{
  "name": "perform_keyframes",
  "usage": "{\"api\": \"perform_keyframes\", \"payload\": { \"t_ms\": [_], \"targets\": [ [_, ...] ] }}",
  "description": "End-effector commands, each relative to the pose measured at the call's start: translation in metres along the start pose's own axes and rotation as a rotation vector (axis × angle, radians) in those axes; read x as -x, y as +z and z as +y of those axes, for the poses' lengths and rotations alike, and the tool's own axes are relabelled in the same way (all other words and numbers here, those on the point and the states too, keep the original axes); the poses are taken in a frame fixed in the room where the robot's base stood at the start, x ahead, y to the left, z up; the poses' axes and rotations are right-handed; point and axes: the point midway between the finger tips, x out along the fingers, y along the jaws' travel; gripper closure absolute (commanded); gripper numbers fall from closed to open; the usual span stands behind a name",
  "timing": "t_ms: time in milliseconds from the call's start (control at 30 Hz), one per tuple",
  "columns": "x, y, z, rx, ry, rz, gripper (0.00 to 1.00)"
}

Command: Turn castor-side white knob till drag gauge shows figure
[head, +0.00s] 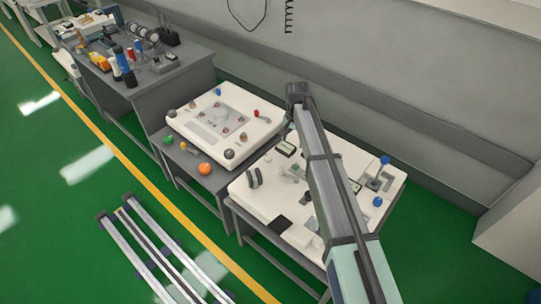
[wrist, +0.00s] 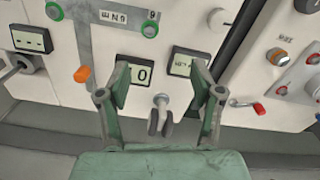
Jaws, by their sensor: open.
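My gripper (wrist: 160,75) is open and empty in the wrist view, its green fingers apart above the panel. Between them a gauge (wrist: 140,72) shows 0, and a second gauge (wrist: 186,64) is partly behind the right finger. A dark twin-wheeled piece (wrist: 160,120), like a small castor with a pale stem, is nearer the panel's edge between the fingers. A pale round knob (wrist: 218,20) is beyond the right finger. Which gauge is the drag gauge I cannot tell.
A second white panel (head: 185,130) stands beside it, with a red lever (wrist: 258,108) near its edge. A dark gap (wrist: 240,30) separates the panels. Another gauge (wrist: 30,38) and an orange knob (wrist: 82,74) lie to the left. A grey wall (head: 400,80) stands behind.

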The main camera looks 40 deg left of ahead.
Motion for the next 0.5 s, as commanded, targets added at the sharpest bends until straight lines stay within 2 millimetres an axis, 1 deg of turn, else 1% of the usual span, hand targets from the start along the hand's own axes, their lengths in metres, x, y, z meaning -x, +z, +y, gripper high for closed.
{"api": "perform_keyframes", "payload": {
  "t_ms": [33,100,200,300,367,500],
  "targets": [
    [0.012,-0.003,-0.036,0.014,-0.002,0.003,0.34],
    [0.025,0.002,-0.066,0.02,-0.002,0.004,0.34],
    [0.037,0.009,-0.094,0.026,-0.003,0.005,0.34],
    [0.041,0.013,-0.106,0.029,-0.003,0.005,0.34],
    [0.039,0.014,-0.108,0.029,-0.003,0.005,0.34],
    [0.025,0.015,-0.107,0.028,-0.002,0.003,0.34]
  ]
}}
